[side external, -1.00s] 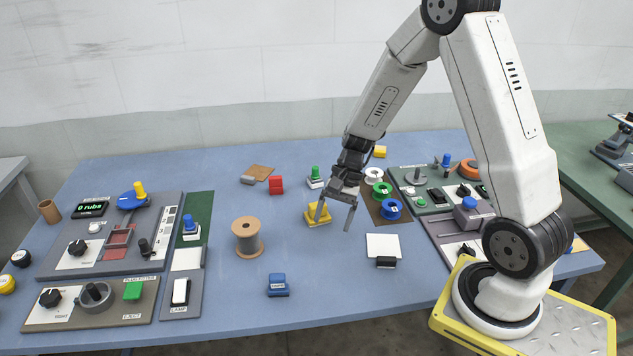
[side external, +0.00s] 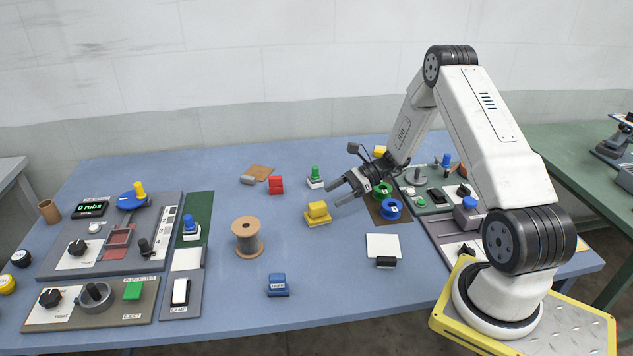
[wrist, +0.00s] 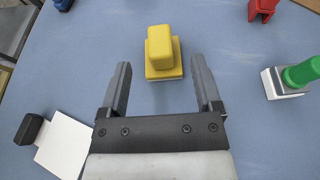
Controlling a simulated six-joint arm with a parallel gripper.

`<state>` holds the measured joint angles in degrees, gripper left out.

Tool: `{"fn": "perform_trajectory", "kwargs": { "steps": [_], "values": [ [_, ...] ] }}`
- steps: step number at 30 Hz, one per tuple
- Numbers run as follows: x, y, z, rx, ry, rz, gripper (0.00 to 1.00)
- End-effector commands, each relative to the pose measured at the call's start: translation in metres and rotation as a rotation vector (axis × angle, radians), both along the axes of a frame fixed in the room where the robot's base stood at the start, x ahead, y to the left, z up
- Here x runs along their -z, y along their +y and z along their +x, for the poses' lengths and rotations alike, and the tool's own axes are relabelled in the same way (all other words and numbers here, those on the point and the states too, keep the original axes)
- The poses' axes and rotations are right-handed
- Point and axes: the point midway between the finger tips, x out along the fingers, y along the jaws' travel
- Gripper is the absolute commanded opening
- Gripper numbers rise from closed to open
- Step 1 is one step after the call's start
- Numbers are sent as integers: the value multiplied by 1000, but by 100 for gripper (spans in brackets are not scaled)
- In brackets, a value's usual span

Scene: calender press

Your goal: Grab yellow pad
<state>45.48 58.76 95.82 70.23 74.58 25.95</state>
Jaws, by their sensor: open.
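The yellow pad (side external: 317,213) stands upright on the blue table, near its middle: a yellow block on a wider yellow base. My gripper (side external: 334,191) is open and empty, just right of the pad and a little above the table, with its fingers pointing left toward it. In the wrist view the yellow pad (wrist: 163,52) lies ahead of my open gripper (wrist: 160,75), roughly in line with the gap between the fingers. The fingers do not touch it.
A red block (side external: 276,185) and a green-handled stamp (side external: 315,177) stand behind the pad. A wooden spool (side external: 247,237) stands to its left, a blue block (side external: 278,285) in front. A white sheet (side external: 383,246) lies to the right. Table around the pad is clear.

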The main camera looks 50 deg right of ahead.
Motion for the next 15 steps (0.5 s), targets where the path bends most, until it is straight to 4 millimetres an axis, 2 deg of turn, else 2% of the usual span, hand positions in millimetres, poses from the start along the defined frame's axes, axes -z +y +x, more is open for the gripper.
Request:
{"fn": "perform_trajectory", "kwargs": {
  "steps": [15],
  "values": [
    [10, 21, 14, -3, 0, -2, 82]
  ]
}}
